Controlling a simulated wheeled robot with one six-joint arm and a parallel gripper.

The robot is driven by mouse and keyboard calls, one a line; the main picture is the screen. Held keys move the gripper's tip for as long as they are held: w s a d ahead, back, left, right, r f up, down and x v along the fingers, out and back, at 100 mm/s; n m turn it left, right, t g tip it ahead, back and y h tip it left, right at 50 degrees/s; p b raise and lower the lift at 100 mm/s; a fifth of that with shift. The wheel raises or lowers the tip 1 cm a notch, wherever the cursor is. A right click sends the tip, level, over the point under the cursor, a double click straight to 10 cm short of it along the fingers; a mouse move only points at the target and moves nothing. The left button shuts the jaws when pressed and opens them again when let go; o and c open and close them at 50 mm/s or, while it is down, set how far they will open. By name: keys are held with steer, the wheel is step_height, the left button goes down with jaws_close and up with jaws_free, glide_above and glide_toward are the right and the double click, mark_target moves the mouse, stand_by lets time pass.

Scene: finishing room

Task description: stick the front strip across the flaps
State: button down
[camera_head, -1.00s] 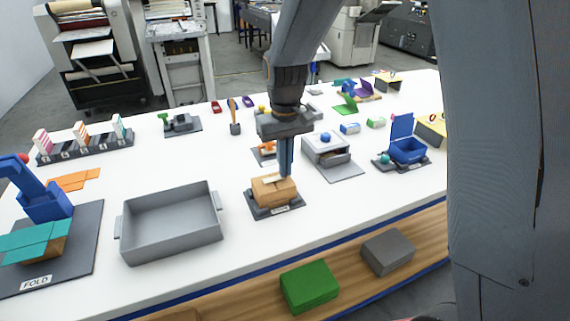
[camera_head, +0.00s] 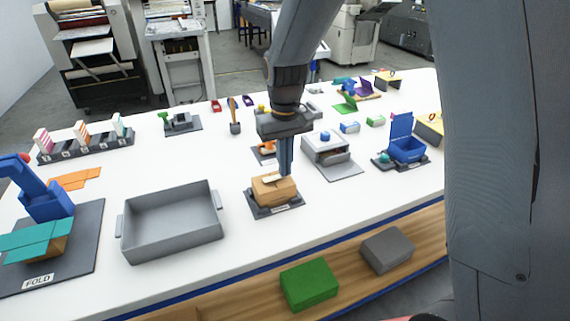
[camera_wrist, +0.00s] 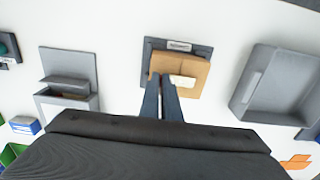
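A tan carton (camera_head: 274,191) with its top flaps folded down sits on a dark grey base with a white label (camera_head: 281,209). A short cream strip (camera_head: 269,181) lies on its top, left of my fingers. In the wrist view the carton (camera_wrist: 190,63) shows from above, and the cream strip (camera_wrist: 183,82) lies right beside the fingertips. My gripper (camera_head: 285,174) points down at the carton top. In the wrist view its fingers (camera_wrist: 160,77) are close together with only a thin gap. I see nothing clearly between them. Whether the tips touch the carton is unclear.
An empty grey tray (camera_head: 172,225) stands left of the carton. A grey box with an open front (camera_head: 326,150) stands to its right, and an orange item (camera_head: 265,149) behind it. Green (camera_head: 309,284) and grey (camera_head: 387,250) blocks lie on the wooden shelf in front.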

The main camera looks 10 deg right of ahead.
steer(key=shift+f, duration=0.5)
stand_by(1.1)
steer(key=c, duration=1.6)
jaws_free()
steer(key=shift+r, duration=0.1)
steer(key=shift+r, duration=0.1)
steer(key=shift+r+p, duration=3)
steer(key=shift+r, duration=0.9)
